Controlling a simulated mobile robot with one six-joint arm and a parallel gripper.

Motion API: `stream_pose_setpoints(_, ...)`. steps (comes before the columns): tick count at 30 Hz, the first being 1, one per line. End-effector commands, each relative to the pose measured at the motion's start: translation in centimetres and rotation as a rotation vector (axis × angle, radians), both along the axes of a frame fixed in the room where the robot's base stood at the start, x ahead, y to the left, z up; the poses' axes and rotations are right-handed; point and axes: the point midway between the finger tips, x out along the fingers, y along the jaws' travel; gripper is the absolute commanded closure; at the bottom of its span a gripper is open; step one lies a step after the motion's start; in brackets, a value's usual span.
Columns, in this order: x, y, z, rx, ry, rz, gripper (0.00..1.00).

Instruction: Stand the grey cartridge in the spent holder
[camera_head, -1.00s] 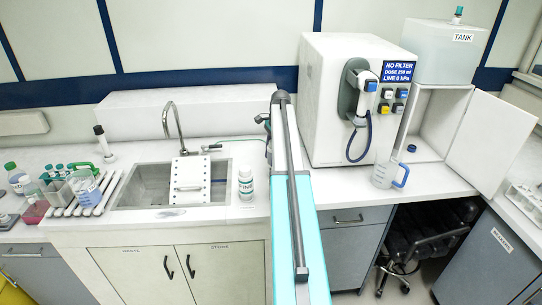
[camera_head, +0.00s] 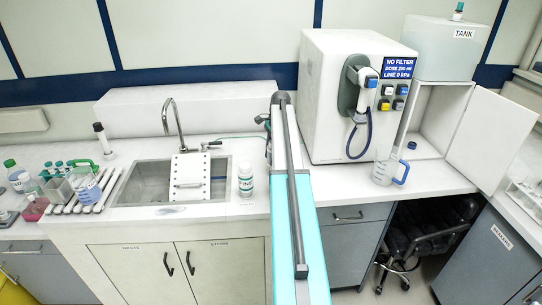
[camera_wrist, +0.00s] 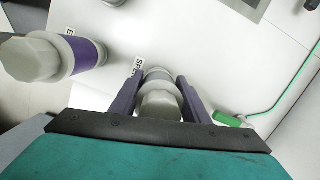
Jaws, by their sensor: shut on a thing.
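In the wrist view my gripper (camera_wrist: 159,88) is shut on the grey cartridge (camera_wrist: 159,105), with one dark purple finger on each side of it. I look down on its pale grey faceted end. A small label reading "SPE", partly covered, lies on the white surface just beyond the cartridge, at its left. The spent holder cannot be made out clearly; the cartridge and fingers cover the spot beside that label. Whether the cartridge stands in a holder or hangs above it, I cannot tell. In the head view the gripper and cartridge do not show.
A purple-banded cartridge (camera_wrist: 85,54) with a grey faceted cap stands left of my gripper in the wrist view. A green clip (camera_wrist: 228,119) with a green cord lies to the right.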

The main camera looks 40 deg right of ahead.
Motion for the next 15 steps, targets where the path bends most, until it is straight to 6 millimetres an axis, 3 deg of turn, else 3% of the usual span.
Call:
stream_pose_setpoints(8,0.01,-0.01,-0.44,0.000,-0.001,0.000,1.00)
stream_pose_setpoints(9,0.01,0.00,-0.39,0.000,-0.001,0.000,0.53)
stream_pose_setpoints(12,0.01,0.00,-0.39,0.000,-0.001,0.000,0.36)
stream_pose_setpoints(15,0.00,0.00,-0.40,0.000,0.000,0.000,0.36)
